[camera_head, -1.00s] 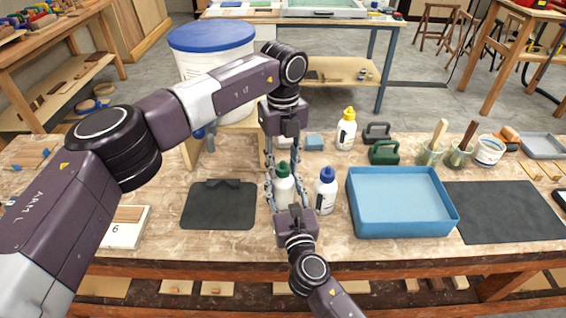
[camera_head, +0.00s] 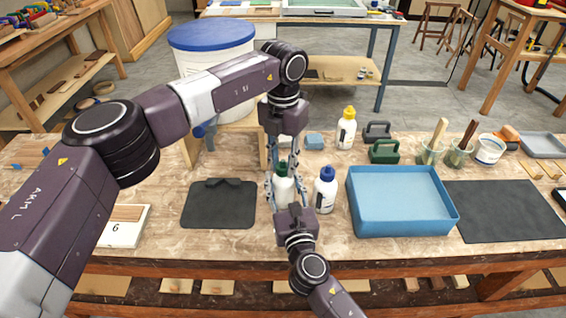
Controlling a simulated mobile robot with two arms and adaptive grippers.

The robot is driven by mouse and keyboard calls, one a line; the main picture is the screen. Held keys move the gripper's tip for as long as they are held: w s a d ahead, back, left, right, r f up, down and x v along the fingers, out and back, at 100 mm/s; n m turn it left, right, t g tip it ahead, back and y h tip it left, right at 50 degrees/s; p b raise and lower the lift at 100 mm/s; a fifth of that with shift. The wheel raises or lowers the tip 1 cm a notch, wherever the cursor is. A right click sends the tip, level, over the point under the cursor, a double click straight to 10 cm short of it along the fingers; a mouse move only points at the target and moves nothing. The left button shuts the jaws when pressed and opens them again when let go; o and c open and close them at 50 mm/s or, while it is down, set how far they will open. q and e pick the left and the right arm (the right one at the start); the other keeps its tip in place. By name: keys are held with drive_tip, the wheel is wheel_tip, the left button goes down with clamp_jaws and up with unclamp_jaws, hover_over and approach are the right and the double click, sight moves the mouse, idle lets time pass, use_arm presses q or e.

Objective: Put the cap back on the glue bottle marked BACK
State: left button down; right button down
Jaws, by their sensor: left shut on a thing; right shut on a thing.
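A white glue bottle (camera_head: 283,194) stands upright on the bench with a green cap (camera_head: 281,170) at its top. My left gripper (camera_head: 281,172) comes down from above and is shut on the green cap. My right gripper (camera_head: 283,187) reaches in from the front and is shut around the bottle's body. Whether the cap is fully seated cannot be told. A second white bottle with a blue cap (camera_head: 325,189) stands just right, and one with a yellow cap (camera_head: 346,128) stands further back. The label markings are too small to read.
A blue tray (camera_head: 400,228) lies to the right, with a dark mat (camera_head: 500,212) beyond it. Another dark mat (camera_head: 218,210) lies to the left. Green (camera_head: 384,152) and grey (camera_head: 377,131) handled blocks and brush pots (camera_head: 430,154) stand at the back right.

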use_arm(q)
drive_tip(key=m, duration=0.6)
drive_tip(key=shift+m, duration=0.4)
drive_tip(key=m, duration=0.7)
drive_tip(key=shift+m, duration=0.3)
drive_tip(key=c, duration=1.5)
unclamp_jaws()
drive_tip(key=shift+r, duration=0.1)
wheel_tip(320, 180, up, 12)
drive_tip(key=shift+f, duration=0.15)
use_arm(e)
drive_tip(key=c, duration=1.1)
unclamp_jaws()
